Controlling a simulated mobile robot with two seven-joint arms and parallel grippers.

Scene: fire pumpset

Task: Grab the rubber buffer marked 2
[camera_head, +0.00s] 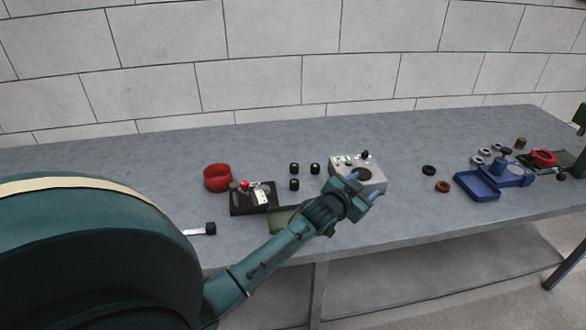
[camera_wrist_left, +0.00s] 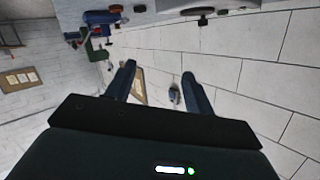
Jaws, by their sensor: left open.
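Three small black cylinders, which look like rubber buffers, stand on the grey table in the head view: one at the back left (camera_head: 294,168), one at the back right (camera_head: 315,168) and one in front (camera_head: 294,184). Any number on them is too small to read, so I cannot tell which is marked 2. My left gripper (camera_head: 364,187) is to their right, over the front of a light grey box with knobs (camera_head: 345,161). Its blue fingers are apart with nothing between them, as the left wrist view (camera_wrist_left: 159,78) also shows. My right gripper is not in view.
A red round container (camera_head: 217,177) and a black box with a red knob (camera_head: 240,208) stand left of the cylinders. An olive tray (camera_head: 281,222) is partly behind my left arm. Blue parts (camera_head: 478,187) and rings (camera_head: 442,187) lie right. The table behind the cylinders is clear.

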